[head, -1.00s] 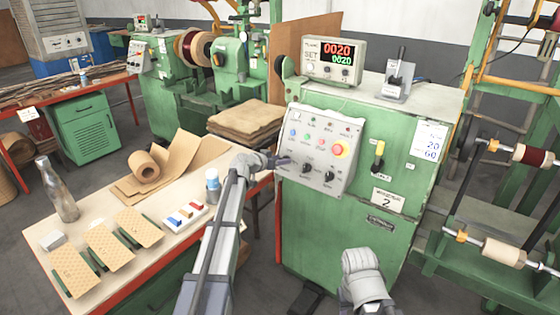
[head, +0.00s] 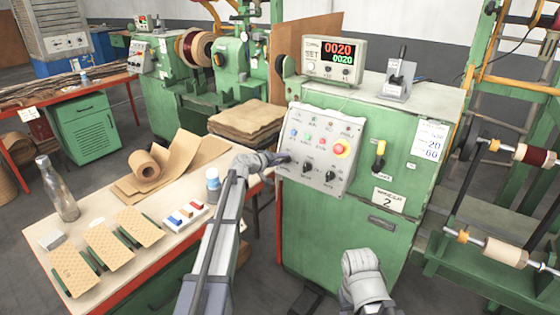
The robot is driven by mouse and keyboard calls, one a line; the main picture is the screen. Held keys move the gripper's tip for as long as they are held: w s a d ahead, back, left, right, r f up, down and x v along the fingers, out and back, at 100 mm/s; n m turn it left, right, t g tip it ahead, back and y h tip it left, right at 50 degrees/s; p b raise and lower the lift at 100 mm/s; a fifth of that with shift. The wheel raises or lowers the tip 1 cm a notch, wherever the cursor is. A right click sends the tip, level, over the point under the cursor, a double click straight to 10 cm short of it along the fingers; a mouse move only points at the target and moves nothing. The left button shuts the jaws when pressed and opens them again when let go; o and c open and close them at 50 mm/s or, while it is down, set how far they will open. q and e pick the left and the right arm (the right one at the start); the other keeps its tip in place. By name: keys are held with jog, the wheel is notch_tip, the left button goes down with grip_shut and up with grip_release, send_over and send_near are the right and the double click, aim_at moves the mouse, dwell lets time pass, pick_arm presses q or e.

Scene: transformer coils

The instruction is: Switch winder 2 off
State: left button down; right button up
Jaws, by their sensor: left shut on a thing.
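Winder 2 is the green cabinet (head: 405,248) with a number 2 plate (head: 388,200). The middle knob (head: 307,168) and right knob (head: 330,176) show clear. My left gripper (head: 287,159) is at the panel's lower left, shut on what seems to be the leftmost black knob, mostly hidden by the fingers.
A counter display (head: 333,58) on the cabinet reads 0020 twice. A yellow-handled switch (head: 379,156) is on the cabinet front. A workbench (head: 100,205) at left holds a bottle (head: 60,192), paper roll, cards and small blocks. A spool rack (head: 490,245) stands right.

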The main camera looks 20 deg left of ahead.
pick_arm(q)
jog(key=n, duration=0.7)
jog(key=shift+f, duration=0.1)
dwell(0.5)
jog(key=shift+c, duration=1.4)
grip_release()
jog(key=shift+s+a, duration=0.1)
jog(key=shift+s, duration=0.05)
jog(key=p+v, duration=0.2)
jog(key=v, duration=0.5)
jog(key=shift+s, duration=0.25)
